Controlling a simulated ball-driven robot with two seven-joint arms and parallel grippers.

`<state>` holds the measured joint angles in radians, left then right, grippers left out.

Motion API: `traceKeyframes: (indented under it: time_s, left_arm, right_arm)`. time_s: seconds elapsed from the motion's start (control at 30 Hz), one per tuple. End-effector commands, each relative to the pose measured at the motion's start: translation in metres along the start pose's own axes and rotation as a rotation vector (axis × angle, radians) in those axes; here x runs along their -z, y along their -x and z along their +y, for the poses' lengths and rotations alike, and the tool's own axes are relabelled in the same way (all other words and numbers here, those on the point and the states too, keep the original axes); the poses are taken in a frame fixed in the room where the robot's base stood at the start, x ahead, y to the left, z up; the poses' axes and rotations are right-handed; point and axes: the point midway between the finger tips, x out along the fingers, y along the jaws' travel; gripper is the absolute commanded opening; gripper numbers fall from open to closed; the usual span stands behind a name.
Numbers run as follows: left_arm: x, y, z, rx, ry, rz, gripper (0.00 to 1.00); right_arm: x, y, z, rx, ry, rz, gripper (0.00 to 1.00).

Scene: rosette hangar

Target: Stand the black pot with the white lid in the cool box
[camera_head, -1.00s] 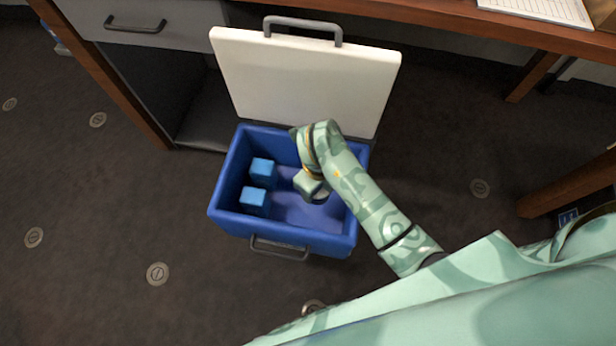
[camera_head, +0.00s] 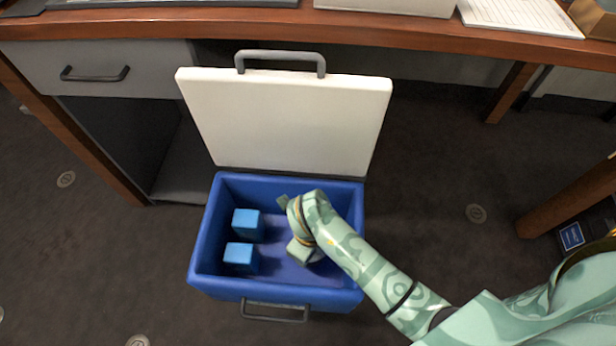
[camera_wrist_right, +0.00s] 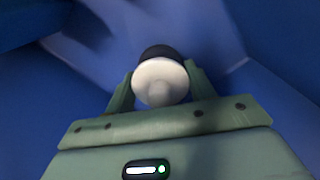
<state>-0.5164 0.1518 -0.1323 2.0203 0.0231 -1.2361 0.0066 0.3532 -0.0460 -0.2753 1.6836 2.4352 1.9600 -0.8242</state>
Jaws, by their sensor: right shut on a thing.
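The blue cool box (camera_head: 280,293) stands on the floor with its white lid tipped open at the back. My right arm reaches down into it from the right. In the right wrist view my right gripper (camera_wrist_right: 160,88) is shut on the black pot with the white lid (camera_wrist_right: 160,82), one finger on each side. Blue box walls and floor surround the pot there. I cannot tell whether the pot touches the box floor. In the head view the pot is hidden behind my wrist. My left gripper is not in view.
Two light blue blocks (camera_head: 247,223) sit in the left part of the box. The box's open lid (camera_head: 285,125) leans up in front of the wooden desk (camera_head: 400,32). A drawer unit (camera_head: 100,68) is at the left. The dark floor beside the box is clear.

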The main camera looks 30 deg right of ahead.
Motion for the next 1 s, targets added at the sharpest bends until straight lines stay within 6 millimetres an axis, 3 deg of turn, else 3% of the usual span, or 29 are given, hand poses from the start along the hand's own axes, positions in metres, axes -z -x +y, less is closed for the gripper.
traceKeyframes:
  time_s: [0.07, 0.47, 0.5, 0.57, 0.93, 1.0]
  left_arm:
    - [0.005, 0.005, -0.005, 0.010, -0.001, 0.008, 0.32]
    - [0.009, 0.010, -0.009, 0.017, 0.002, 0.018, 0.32]
    - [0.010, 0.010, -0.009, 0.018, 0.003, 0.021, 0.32]
    - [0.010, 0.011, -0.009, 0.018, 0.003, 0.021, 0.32]
    - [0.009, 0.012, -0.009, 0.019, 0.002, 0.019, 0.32]
    - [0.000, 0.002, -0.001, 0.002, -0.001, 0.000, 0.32]
  right_arm:
    - [0.000, -0.007, 0.000, -0.001, 0.000, 0.002, 0.35]
    - [0.000, -0.009, 0.000, 0.001, 0.000, -0.001, 0.35]
    - [0.000, -0.008, 0.000, 0.001, 0.000, -0.001, 0.63]
    - [0.000, -0.008, 0.000, 0.001, 0.000, -0.001, 0.76]
    - [-0.001, -0.003, -0.001, 0.002, -0.001, -0.002, 0.76]
    - [-0.001, 0.003, -0.001, 0.002, 0.000, -0.004, 0.76]
